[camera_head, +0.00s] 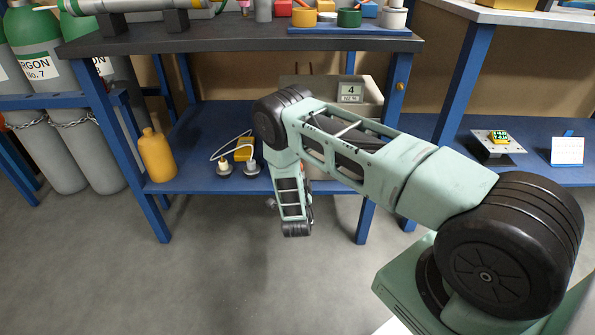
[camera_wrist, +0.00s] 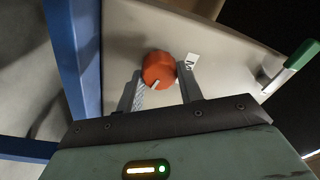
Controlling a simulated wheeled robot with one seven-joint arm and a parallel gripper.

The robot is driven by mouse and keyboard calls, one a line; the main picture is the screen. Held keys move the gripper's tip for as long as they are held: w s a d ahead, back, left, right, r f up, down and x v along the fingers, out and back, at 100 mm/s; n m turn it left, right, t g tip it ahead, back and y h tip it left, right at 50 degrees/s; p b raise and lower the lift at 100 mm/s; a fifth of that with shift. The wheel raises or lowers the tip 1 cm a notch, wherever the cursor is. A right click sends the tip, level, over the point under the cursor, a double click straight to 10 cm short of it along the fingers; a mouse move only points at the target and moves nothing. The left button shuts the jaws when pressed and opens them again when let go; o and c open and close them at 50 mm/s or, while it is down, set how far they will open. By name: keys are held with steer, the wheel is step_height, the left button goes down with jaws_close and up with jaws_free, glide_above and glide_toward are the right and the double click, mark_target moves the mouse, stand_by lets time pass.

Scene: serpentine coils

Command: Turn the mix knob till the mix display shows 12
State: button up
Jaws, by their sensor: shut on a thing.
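The mix knob (camera_wrist: 158,66) is orange-red and round, with a pale pointer line, and sits on a light grey panel (camera_wrist: 125,30) in the wrist view. My gripper (camera_wrist: 162,77) has one finger on each side of the knob and is shut on it. The mix display (camera_head: 350,92) is a small grey screen on top of a pale box (camera_head: 372,102) under the dark bench in the head view. It shows 4. In the head view my arm hides the knob and the gripper's fingers.
A lever with a green grip (camera_wrist: 303,53) stands out from the panel right of the knob. A blue post (camera_wrist: 75,50) runs close on the left. In the head view, a yellow bottle (camera_head: 157,155) and cabled fittings (camera_head: 226,166) stand on the blue shelf (camera_head: 195,183).

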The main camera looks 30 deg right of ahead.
steer(key=shift+a+f+m, duration=0.1)
steer(key=shift+m, duration=0.3)
steer(key=o, duration=1)
steer(key=shift+s, duration=0.1)
steer(key=p+v, duration=0.4)
steer(key=v, duration=1.3)
steer(key=shift+s+a, duration=0.1)
steer(key=shift+a, duration=0.05)
